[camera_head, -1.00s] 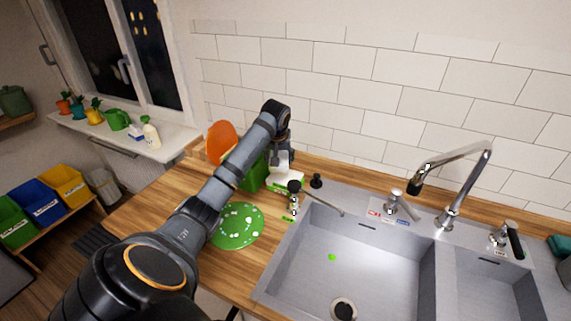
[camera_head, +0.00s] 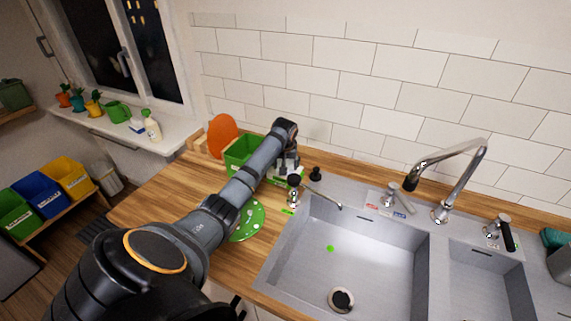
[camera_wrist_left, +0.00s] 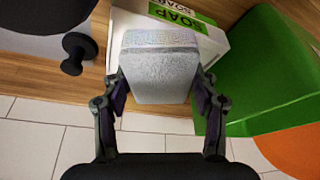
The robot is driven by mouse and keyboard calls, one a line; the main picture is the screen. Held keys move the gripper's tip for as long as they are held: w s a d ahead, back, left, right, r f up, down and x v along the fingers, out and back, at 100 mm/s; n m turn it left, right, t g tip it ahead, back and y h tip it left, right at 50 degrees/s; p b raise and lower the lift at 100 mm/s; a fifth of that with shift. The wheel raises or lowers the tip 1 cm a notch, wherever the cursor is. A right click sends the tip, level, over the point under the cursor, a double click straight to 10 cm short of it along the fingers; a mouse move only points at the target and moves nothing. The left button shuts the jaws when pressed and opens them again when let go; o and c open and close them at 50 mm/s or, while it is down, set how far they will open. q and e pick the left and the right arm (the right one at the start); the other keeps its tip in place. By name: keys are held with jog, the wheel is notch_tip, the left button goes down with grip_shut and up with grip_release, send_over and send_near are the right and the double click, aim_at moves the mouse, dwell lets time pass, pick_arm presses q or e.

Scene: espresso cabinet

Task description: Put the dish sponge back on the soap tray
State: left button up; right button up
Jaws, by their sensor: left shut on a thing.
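The dish sponge (camera_wrist_left: 160,75) is a pale grey block. My left gripper (camera_wrist_left: 160,92) is shut on it, one finger on each side. The soap tray (camera_wrist_left: 218,42) is white with a green strip reading SOAP. In the left wrist view the sponge overlaps part of the tray; I cannot tell whether they touch. In the head view my left gripper (camera_head: 286,170) is at the counter behind the sink's left corner, and my arm hides much of the tray and sponge. My right gripper is not in view.
A green box (camera_head: 240,150) stands left of the gripper, beside the tray (camera_wrist_left: 265,75). A black knob (camera_wrist_left: 76,50) stands on the tray's other side. An orange board (camera_head: 222,134) leans behind. A green dotted plate (camera_head: 250,222) lies in front. The sink (camera_head: 350,245) is to the right.

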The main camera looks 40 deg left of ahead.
pick_arm(q)
jog(key=o, duration=1)
jog(key=shift+f, duration=0.1)
jog(key=b+v, duration=0.2)
jog(key=v, duration=1)
jog(key=shift+r, duration=0.25)
jog(key=shift+w+a+r, duration=0.1)
jog(key=shift+w, duration=0.05)
